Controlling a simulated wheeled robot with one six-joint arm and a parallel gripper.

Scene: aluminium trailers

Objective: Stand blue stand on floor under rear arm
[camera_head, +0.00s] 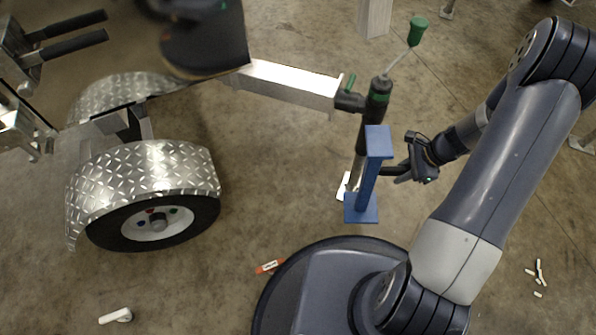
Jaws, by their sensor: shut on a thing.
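The blue stand (368,184) is upright, with a flat square base plate and a square top plate. My gripper (388,171) is shut on its post from the right side. Whether its base touches the floor or hangs just above it, I cannot tell. The silver rear arm (290,85) reaches right from the trailer and ends at a black jack (376,100) with a green-handled crank. The stand appears in front of the jack, to the right of the arm's end, and hides part of the jack's lower tube.
A wheel (155,222) under a diamond-plate fender (150,172) is at the left. An orange object (269,267) lies beside my base. A white object (116,316) lies at lower left, and small white pieces (538,272) at lower right. Floor between wheel and stand is clear.

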